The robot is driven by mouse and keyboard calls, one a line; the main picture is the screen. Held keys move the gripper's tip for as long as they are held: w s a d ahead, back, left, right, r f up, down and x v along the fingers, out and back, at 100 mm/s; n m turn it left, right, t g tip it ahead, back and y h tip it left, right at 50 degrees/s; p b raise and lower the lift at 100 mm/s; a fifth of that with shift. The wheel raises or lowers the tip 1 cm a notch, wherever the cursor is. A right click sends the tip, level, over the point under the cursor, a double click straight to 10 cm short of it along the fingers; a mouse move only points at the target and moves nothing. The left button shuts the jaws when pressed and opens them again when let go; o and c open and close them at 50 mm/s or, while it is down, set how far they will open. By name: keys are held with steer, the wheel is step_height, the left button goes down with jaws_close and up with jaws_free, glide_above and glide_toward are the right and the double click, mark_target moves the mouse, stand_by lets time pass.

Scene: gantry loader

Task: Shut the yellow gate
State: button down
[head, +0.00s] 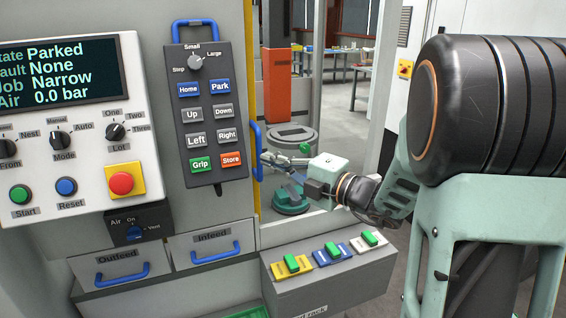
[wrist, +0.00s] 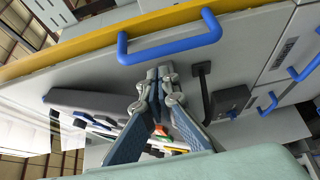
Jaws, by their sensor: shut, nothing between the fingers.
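The yellow gate (head: 249,60) shows in the head view as a narrow upright yellow edge beside the grey panel, with a blue handle (head: 258,137) on it. To its right the bay is visible up to a pale post, so the gate looks open. My gripper (head: 264,160) is shut and empty, its tips close to the right of the handle's lower part. In the wrist view the yellow edge (wrist: 90,43) crosses the top and the blue handle (wrist: 170,49) lies just beyond my closed fingertips (wrist: 158,72). Whether they touch the handle I cannot tell.
A button pendant (head: 206,120) hangs left of the gate, beside a control console (head: 75,185). Blue-handled drawers (head: 212,245) and a rack with green-topped blocks (head: 330,275) are below. A grey round stand (head: 291,145) and an orange post (head: 279,85) show behind the opening.

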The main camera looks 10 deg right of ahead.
mark_target(259, 155)
steer(key=shift+x, duration=2.25)
steer(key=shift+d, duration=0.1)
